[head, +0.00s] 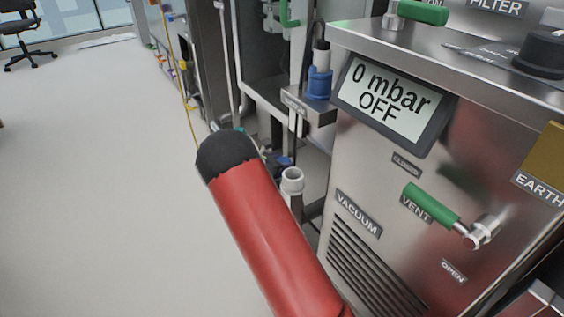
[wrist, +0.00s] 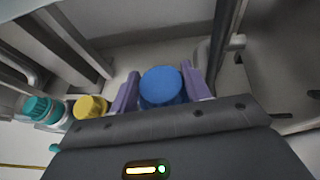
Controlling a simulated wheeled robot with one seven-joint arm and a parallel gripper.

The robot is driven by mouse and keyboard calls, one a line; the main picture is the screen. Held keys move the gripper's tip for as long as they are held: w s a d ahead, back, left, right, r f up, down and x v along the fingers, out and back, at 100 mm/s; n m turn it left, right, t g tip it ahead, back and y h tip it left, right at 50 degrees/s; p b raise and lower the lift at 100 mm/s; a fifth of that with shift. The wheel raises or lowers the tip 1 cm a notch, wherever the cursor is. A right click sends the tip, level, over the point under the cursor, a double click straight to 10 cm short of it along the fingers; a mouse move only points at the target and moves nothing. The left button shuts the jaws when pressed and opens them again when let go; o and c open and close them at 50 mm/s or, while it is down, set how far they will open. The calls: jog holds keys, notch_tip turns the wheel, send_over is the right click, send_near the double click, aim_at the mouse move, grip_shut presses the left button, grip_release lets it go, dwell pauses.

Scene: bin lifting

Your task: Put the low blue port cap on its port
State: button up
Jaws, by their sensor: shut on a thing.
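In the wrist view, a round blue cap (wrist: 161,86) sits between the two purple fingers of my gripper (wrist: 160,84), which are shut on it. What lies under the cap is hidden, so I cannot tell whether it touches a port. In the head view my red arm with its black joint hides most of the gripper. A small patch of blue (head: 284,161) shows low beside the arm; I cannot tell if it is the same cap. An open pale pipe end (head: 292,176) stands just right of the arm; I cannot tell if it is the cap's port.
A yellow cap (wrist: 90,107) and a teal cap (wrist: 37,108) are left of the gripper in the wrist view. The steel cabinet (head: 372,230) with a display reading 0 mbar OFF and a green vent handle (head: 432,202) stands right. Open floor (head: 90,200) lies left.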

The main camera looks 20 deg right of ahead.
jog(key=shift+f+b, duration=1.5)
jog(key=shift+b, duration=0.3)
jog(key=shift+f, duration=1.15)
jog(key=shift+f, duration=1.05)
jog(key=o, duration=1.2)
jog(key=shift+o, duration=0.2)
